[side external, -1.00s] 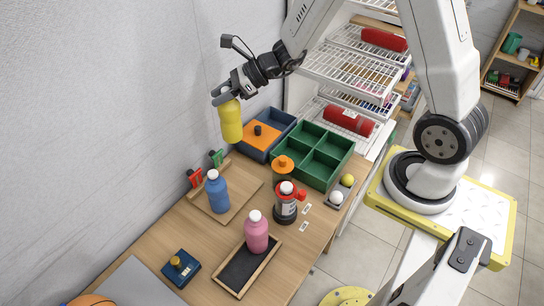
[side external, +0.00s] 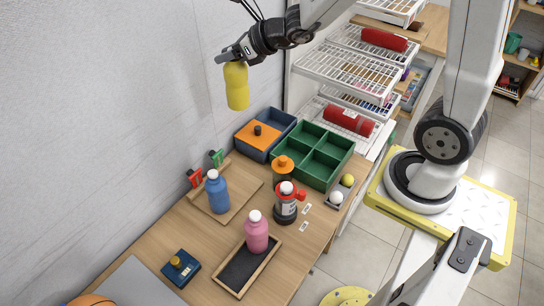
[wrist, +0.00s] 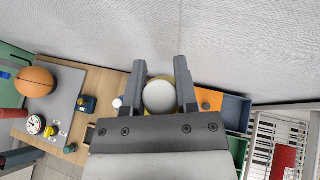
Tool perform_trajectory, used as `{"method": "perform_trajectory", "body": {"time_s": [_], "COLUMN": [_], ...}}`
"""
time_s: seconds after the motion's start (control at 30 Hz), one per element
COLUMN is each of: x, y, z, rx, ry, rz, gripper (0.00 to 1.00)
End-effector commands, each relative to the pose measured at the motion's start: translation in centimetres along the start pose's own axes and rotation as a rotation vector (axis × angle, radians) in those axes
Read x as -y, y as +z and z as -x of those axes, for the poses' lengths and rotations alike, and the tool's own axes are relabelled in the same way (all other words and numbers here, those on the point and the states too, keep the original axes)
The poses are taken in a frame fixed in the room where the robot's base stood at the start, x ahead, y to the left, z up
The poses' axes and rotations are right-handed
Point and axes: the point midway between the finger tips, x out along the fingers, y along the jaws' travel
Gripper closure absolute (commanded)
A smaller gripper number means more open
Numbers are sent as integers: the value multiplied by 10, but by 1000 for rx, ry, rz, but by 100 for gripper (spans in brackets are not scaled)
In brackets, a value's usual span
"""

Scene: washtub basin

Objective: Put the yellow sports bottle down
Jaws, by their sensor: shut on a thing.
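The yellow sports bottle (side external: 237,88) hangs upright in the air above the back of the wooden table, close to the grey wall. My gripper (side external: 236,61) is shut on its upper end. In the wrist view, the bottle's round white top (wrist: 159,96) shows between the two fingers of my gripper (wrist: 160,80), with a thin yellow rim around it. The bottle touches nothing below it.
Below are a blue bin with an orange part (side external: 262,138) and a green divided tray (side external: 310,170). A blue bottle (side external: 217,194) stands on a wooden tray. A pink bottle (side external: 256,235) stands on a dark tray. White wire shelves (side external: 350,72) stand right of the bottle.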

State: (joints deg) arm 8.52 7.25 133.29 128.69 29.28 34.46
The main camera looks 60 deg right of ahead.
Motion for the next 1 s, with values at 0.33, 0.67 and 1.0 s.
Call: {"method": "perform_trajectory", "body": {"time_s": [0.33, 0.67, 1.0], "x": [-18, -66, -125], "y": [-28, -92, -159], "z": [-12, -24, -13], "rx": [-3, -5, -2], "ry": [105, 357, 630], "rz": [54, 188, 339], "gripper": [100, 100, 100]}}
